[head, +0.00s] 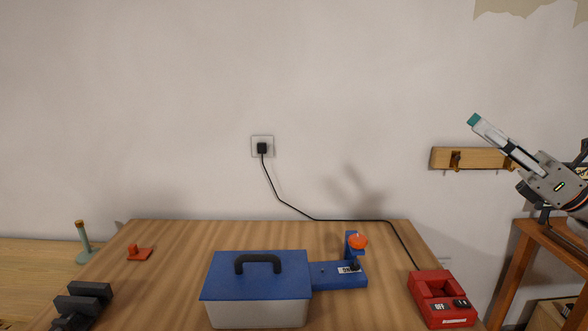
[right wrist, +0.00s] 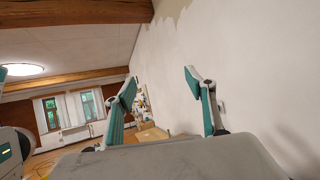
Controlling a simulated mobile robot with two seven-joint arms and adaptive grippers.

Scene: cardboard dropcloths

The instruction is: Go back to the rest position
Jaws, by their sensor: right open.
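My right gripper (head: 474,121) is raised at the right of the head view, in front of the white wall and level with the wooden hook rail. Its fingertips are teal. In the right wrist view the right gripper (right wrist: 160,85) has its two fingers spread wide apart with nothing between them. It is open and empty, well above the table. My left gripper is not clearly seen in either view; a dark jointed shape (head: 82,303) at the lower left of the head view cannot be identified for sure.
The wooden table (head: 180,240) bears a blue-lidded box (head: 257,278), a blue switch unit with an orange knob (head: 357,242), a red ON/OFF box (head: 441,300) and a small red piece (head: 139,253). A black plug (head: 262,148) sits in the wall socket. The hook rail (head: 482,158) is near my right gripper.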

